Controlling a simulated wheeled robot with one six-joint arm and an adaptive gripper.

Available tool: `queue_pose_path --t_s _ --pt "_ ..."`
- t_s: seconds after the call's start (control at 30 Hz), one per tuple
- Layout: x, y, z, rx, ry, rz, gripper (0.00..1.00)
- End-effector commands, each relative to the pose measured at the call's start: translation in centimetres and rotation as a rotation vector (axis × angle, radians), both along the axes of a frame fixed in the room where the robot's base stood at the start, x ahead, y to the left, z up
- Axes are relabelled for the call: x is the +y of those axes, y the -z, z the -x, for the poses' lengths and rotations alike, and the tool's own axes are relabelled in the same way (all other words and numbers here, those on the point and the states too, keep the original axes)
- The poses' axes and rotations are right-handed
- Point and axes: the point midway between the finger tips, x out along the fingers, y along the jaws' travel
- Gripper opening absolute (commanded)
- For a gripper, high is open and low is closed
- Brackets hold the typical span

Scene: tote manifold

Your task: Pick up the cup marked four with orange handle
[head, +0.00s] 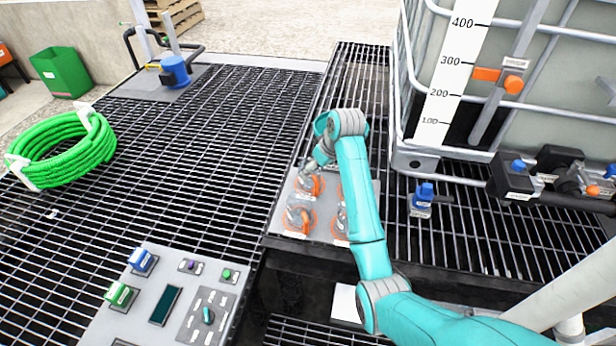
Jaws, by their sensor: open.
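Several grey cups with orange parts stand on a light grey plate (322,228) in the middle of the head view. One cup (310,185) is at the plate's back left, one (298,215) at the front left, and one (342,222) shows partly at the right behind my arm. My arm hides the rest of the plate's right side. The number marks on the cups are too small to read. My gripper (312,170) is open and points down at the back left cup, very close to it. I cannot tell whether they touch.
A large caged tank (540,75) stands at the right, with a blue-topped valve (422,197) in front of it. A control panel (185,300) is at the front left. A green hose coil (62,150) lies at far left. The grating (200,150) between is clear.

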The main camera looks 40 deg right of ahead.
Motion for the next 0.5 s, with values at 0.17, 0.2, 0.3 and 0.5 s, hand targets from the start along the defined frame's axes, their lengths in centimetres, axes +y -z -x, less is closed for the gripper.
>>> queue_pose_path --t_s 0.17,0.2,0.3,0.5 --pt "0.1 1.8 -0.8 0.000 -0.001 0.000 0.98" --pt "0.1 1.9 -0.8 0.000 -0.001 0.000 0.98" --pt "0.1 2.5 -1.0 0.000 0.000 0.000 0.98" --pt "0.2 5.0 -1.8 0.001 0.000 0.000 0.98"
